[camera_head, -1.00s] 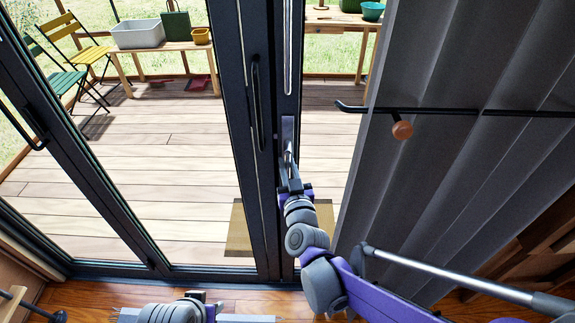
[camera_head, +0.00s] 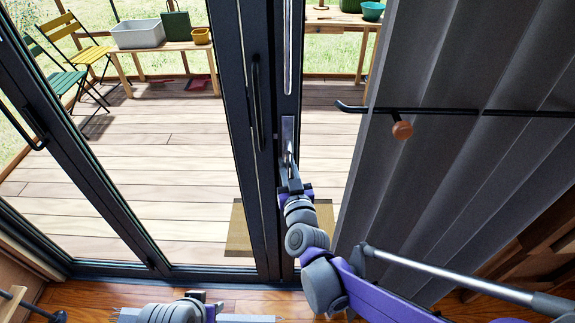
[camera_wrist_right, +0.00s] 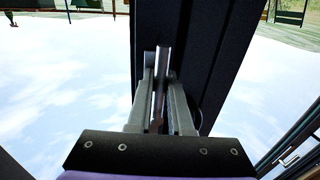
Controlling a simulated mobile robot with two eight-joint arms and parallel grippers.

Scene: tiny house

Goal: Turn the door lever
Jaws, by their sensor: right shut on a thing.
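The door lever (camera_head: 289,152) is a small metal handle on a light plate on the dark door frame (camera_head: 263,200), in the middle of the head view. My right gripper (camera_head: 290,170) is at the lever. In the right wrist view the lever (camera_wrist_right: 163,70) is a bright metal bar between the two fingers of my right gripper (camera_wrist_right: 161,95), which is shut on it. The gripper hides part of the lever in the head view. My left gripper (camera_head: 205,312) is low at the bottom edge of the head view, and its fingers cannot be made out clearly.
A grey curtain (camera_head: 430,160) hangs right of the door, with a dark rod (camera_head: 460,111) across it. A long dark pull handle (camera_head: 256,100) is left of the lever. Beyond the glass lies a wooden deck (camera_head: 140,150) with chairs and a bench.

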